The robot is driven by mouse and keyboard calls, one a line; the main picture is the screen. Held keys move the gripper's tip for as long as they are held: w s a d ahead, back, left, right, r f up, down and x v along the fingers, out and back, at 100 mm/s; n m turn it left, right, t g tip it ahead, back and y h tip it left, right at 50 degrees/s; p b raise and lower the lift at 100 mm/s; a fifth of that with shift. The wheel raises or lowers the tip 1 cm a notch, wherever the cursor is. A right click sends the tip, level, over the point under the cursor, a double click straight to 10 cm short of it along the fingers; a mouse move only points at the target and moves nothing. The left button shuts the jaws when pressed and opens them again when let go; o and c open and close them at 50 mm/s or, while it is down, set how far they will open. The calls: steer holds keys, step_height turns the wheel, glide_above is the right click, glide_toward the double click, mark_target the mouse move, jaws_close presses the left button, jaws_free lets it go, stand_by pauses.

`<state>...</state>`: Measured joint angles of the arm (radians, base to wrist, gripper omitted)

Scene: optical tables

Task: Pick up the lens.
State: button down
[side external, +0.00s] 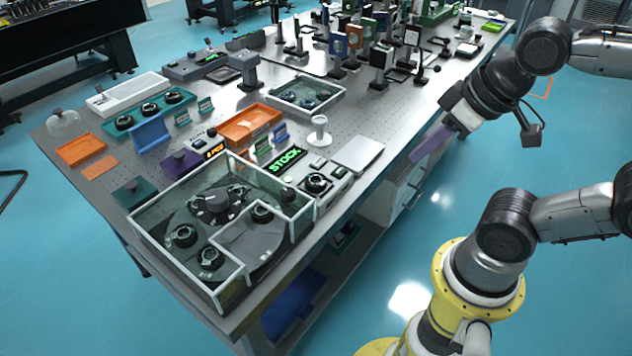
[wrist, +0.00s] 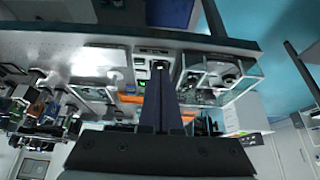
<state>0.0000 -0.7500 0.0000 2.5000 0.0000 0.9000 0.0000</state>
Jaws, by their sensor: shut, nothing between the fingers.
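Several round black-mounted lenses sit in the side external view, and I cannot tell which one the task means. One lens (side external: 317,183) rests on a small station beside the green STOCK sign (side external: 287,160). Others, such as this lens (side external: 184,235), lie on a dark round carousel (side external: 226,211) inside a glass-walled case (side external: 169,259). More lenses (side external: 124,122) sit in a teal tray at the back left. My gripper (side external: 418,157) is shut and empty, off the table's right edge, well apart from the lenses. Its dark fingers (wrist: 161,66) lie together in the wrist view.
A flat grey plate (side external: 358,154) lies near the table edge, between the case and my gripper. A white post (side external: 319,132) stands behind it. Orange bins (side external: 250,124) and many upright optics (side external: 382,62) crowd the table. The aisle beside the table is open floor.

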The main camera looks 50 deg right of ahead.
stand_by(0.3)
steer(key=shift+c, duration=0.3)
jaws_free()
